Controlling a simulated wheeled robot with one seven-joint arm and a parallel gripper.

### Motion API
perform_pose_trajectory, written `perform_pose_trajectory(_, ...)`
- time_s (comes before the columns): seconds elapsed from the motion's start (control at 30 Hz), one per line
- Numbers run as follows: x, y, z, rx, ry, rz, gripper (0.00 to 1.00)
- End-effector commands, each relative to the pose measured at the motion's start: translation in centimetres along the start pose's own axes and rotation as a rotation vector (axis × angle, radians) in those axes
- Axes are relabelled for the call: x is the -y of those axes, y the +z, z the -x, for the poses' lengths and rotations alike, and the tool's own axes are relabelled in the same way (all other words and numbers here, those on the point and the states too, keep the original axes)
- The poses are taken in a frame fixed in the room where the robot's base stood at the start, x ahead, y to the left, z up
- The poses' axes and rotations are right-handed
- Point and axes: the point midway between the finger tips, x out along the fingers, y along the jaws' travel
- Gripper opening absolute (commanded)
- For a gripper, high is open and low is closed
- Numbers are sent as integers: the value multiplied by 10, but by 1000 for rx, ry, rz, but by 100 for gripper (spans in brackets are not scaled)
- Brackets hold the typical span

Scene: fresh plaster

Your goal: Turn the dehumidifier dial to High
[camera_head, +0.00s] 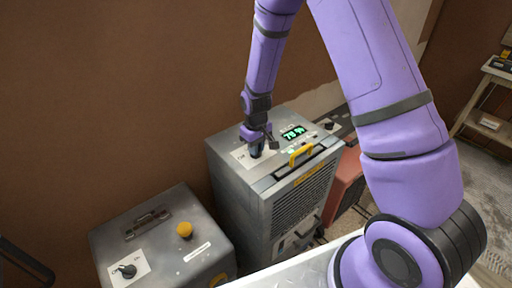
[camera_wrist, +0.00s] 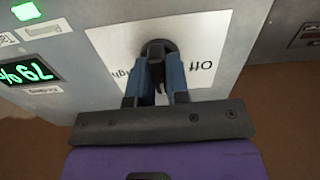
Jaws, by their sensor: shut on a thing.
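The dehumidifier (camera_head: 233,168) is a grey metal cabinet with a green lit display (camera_head: 294,133) and a yellow handle on top. Its dial (camera_wrist: 158,48) is a black knob on a white label plate (camera_wrist: 205,42). In the wrist view the label reads upside down, with "Off" at the right and letters ending in "gh" near the fingers. My gripper (camera_wrist: 157,75) is shut on the dial, one blue finger on each side. In the head view my gripper (camera_head: 257,148) is over the label plate, hiding most of the dial. The dial's pointer is hidden.
A lower grey box (camera_head: 165,245) with a black knob and a yellow button stands at the left. A red unit (camera_head: 345,183) is behind the dehumidifier at the right. A brown wall is close behind. A wooden shelf (camera_head: 488,122) stands far right.

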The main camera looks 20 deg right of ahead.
Motion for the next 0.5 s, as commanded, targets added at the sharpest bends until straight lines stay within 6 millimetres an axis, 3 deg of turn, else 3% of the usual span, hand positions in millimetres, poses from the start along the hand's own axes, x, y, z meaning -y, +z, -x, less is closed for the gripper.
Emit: perform_pose_trajectory(0.5,1,-1,0,-2,0,-491,0)
